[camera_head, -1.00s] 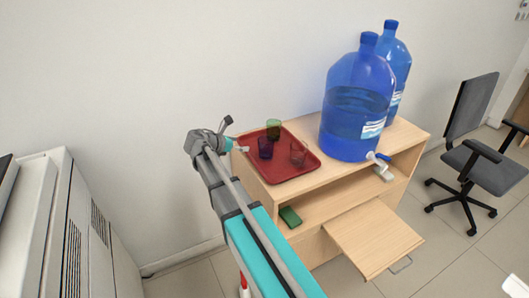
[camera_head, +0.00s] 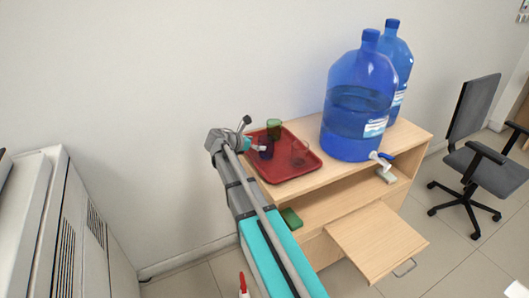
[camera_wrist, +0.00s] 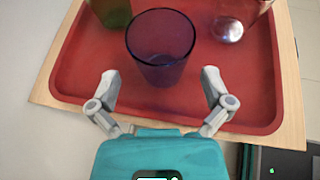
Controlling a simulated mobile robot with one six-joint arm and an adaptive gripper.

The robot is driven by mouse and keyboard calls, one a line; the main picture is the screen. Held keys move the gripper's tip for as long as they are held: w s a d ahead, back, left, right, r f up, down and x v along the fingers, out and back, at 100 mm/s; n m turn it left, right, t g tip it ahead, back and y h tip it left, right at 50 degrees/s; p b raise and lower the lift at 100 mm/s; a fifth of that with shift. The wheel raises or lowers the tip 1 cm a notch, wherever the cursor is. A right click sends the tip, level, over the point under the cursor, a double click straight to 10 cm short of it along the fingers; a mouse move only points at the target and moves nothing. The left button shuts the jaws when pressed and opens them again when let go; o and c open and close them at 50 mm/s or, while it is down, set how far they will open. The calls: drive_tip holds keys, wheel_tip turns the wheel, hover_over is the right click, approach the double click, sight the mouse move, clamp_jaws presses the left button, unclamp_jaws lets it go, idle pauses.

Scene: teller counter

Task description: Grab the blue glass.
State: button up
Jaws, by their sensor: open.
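The blue glass (camera_wrist: 160,50) stands upright on a red tray (camera_wrist: 80,75), in the upper middle of the wrist view. It looks dark blue-purple and shows small in the head view (camera_head: 266,148), partly covered by my gripper. My gripper (camera_wrist: 160,82) is open, with one finger on each side of the glass's lower part in the picture. The fingers look apart from the glass; I cannot tell how far the glass stands between them. In the head view my gripper (camera_head: 257,148) is at the tray's left side.
A green glass (camera_head: 274,128) stands behind the blue one, and a clear reddish glass (camera_head: 300,152) stands to its right. Big blue water bottles (camera_head: 355,105) stand on the wooden cabinet (camera_head: 330,185) right of the tray. A white wall is behind.

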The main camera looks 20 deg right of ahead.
sight(266, 142)
drive_tip(key=shift+d+f, duration=0.1)
drive_tip(key=shift+b+x, duration=1.15)
drive_tip(key=shift+x, duration=1.35)
drive_tip(key=c, duration=0.9)
drive_tip(key=shift+r, duration=0.3)
